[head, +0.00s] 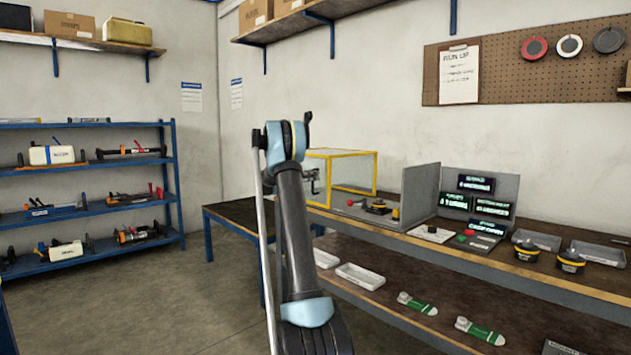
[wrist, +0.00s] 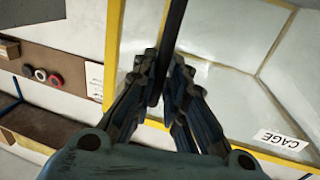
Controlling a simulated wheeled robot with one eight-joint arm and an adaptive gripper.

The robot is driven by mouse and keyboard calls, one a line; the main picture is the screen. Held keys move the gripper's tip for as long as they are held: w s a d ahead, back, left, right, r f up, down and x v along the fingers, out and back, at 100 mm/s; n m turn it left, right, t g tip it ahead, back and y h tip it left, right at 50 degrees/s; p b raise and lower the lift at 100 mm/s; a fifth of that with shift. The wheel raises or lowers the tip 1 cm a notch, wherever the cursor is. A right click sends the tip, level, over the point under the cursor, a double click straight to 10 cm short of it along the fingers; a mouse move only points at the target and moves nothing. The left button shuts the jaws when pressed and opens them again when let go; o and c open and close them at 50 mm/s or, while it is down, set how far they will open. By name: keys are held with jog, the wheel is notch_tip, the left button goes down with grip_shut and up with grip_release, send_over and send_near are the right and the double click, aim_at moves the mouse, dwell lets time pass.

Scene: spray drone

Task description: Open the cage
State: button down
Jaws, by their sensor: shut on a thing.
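The cage (head: 376,172) is a clear-walled box with a yellow frame on the workbench, right of my arm in the head view. In the wrist view its yellow frame (wrist: 113,60), clear panels and a white "CAGE" label (wrist: 282,140) fill much of the picture. My gripper (wrist: 166,78) is shut on a dark bar (wrist: 177,25), which runs up between its fingers in front of the cage. In the head view my gripper (head: 313,179) is small, at the cage's left side, partly behind my arm. How far the cage door stands open I cannot tell.
Right of the cage, a drone-like device (head: 376,206) lies on the bench near a grey upright panel (head: 420,190). Lit green displays (head: 486,228) stand further right; the lowest seems to read "CAGE OPEN". A lower shelf (head: 390,275) holds trays and green-white parts. Floor at left is clear.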

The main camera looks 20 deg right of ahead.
jog(key=shift+w+r, duration=0.1)
jog(key=shift+w, duration=0.05)
jog(key=c, duration=1.7)
grip_release()
jog(key=shift+r, duration=0.1)
jog(key=shift+a, duration=0.1)
jog(key=v, duration=1.2)
